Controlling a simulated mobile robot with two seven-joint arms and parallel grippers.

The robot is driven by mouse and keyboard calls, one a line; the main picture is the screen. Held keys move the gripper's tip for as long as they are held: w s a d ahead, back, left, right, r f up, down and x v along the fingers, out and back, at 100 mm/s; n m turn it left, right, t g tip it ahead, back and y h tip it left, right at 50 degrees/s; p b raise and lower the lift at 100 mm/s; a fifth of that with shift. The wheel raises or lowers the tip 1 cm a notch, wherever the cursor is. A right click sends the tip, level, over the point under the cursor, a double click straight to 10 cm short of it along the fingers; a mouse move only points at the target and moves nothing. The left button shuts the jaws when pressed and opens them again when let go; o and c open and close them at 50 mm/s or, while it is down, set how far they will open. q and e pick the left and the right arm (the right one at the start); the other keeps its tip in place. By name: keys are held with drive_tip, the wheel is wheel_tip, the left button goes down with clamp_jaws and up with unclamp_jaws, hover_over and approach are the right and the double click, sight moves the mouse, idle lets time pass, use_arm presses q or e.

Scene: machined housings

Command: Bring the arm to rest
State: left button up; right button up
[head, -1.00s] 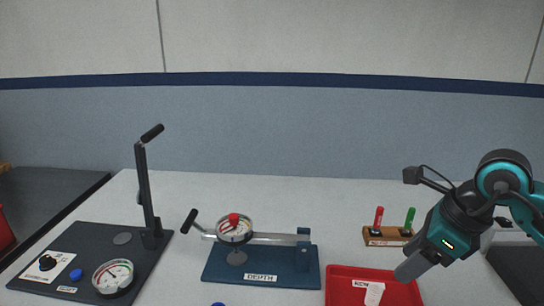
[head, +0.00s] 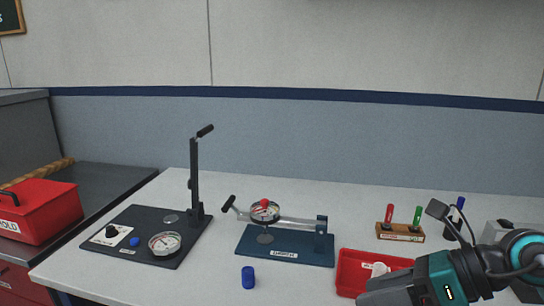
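My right arm comes in from the right in the head view, and its gripper (head: 385,290) is low at the lower right, in front of the red tray (head: 352,262). Its fingers are seen from the side and partly cut by the bottom edge, so I cannot tell if they are open or shut. My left gripper is not in view.
A dark press stand with a lever (head: 194,180) and a gauge (head: 165,243) stands at left. A blue depth gauge stand (head: 290,246) is in the middle. A blue cylinder (head: 248,278) stands in front. A wooden marker rack (head: 400,232) is behind the tray. A red box (head: 40,212) is far left.

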wheel_tip(320, 180, up, 10)
drive_tip(key=w+a+m+t+y, duration=0.1)
drive_tip(key=a+m+t+y, duration=0.35)
drive_tip(key=m+t, duration=0.75)
drive_tip(key=w+d+f+m+t+h, duration=0.15)
drive_tip(key=d+f+m+h, duration=0.4)
drive_tip(key=m, duration=0.55)
drive_tip(key=w+d+f+m+t+h, duration=0.1)
drive_tip(key=d+f+m+t+h, duration=0.15)
drive_tip(key=d+m+h, duration=0.55)
wheel_tip(320, 180, down, 7)
drive_tip(key=s+m+g+h, duration=0.2)
drive_tip(key=m+g+h, duration=0.25)
drive_tip(key=m, duration=0.25)
drive_tip(key=s+a+f+m+g+y, duration=0.2)
drive_tip(key=s+a+f+g, duration=0.1)
drive_tip(key=s+f+g, duration=0.45)
drive_tip(key=s+a+f+m+g+y, duration=0.1)
drive_tip(key=s+a+f+m+g, duration=0.3)
drive_tip(key=s+f, duration=0.55)
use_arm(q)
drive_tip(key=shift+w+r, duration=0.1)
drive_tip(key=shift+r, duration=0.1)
use_arm(e)
drive_tip(key=w+a+f+n+t+y, duration=0.1)
drive_tip(key=w+f+t+y, duration=0.1)
drive_tip(key=w+f+t, duration=0.4)
drive_tip(key=shift+w+f+n+t, duration=0.3)
drive_tip(key=shift+f+n+t, duration=0.1)
drive_tip(key=shift+f, duration=0.3)
